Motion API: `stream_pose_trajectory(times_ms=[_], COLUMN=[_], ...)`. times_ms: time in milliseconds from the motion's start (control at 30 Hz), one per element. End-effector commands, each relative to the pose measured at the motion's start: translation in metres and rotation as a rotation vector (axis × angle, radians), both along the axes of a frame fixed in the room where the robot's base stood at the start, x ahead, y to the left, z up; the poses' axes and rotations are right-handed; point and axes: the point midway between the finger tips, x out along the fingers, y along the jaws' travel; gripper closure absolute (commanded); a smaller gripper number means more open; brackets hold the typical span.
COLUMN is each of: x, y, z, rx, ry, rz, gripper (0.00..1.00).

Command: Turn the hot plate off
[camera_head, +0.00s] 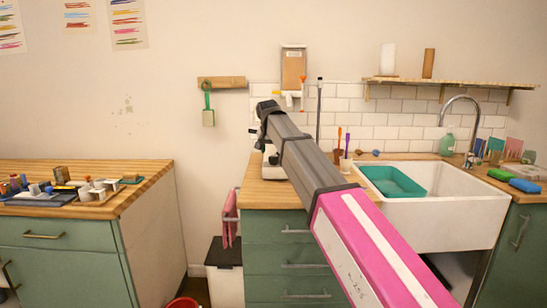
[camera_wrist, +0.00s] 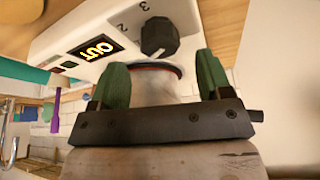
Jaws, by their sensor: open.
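The white hot plate (camera_wrist: 90,28) fills the upper part of the wrist view, turned at an angle. Its dark round knob (camera_wrist: 160,37) sits beside printed numbers, of which 2 and 3 can be read. A lit display (camera_wrist: 95,47) glows yellow to the left of the knob. I cannot tell which number the knob points at. My gripper (camera_wrist: 162,72) is open, its green fingers apart and empty, just short of the knob and not around it. In the head view a white part of the hot plate (camera_head: 270,157) shows behind my arm, which hides the rest and my gripper.
The hot plate stands on a wooden counter (camera_head: 258,191). A white sink (camera_head: 446,218) with a teal basin (camera_head: 392,181) is to the right. Brushes (camera_head: 346,147) stand near the arm. Another counter (camera_head: 150,174) with jars is at the left, across a gap.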

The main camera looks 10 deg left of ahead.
Motion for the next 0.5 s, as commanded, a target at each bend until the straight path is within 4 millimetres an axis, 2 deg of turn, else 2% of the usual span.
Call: stream_pose_trajectory(times_ms=[100,200,500], x=[0.007,0.011,0.014], y=[0.000,0.000,0.000], z=[-0.017,-0.026,-0.035], rx=[-0.001,0.000,0.000], ry=[0.002,0.001,0.000], rz=[0.000,0.000,0.000], gripper=[0.28,0.28,0.28])
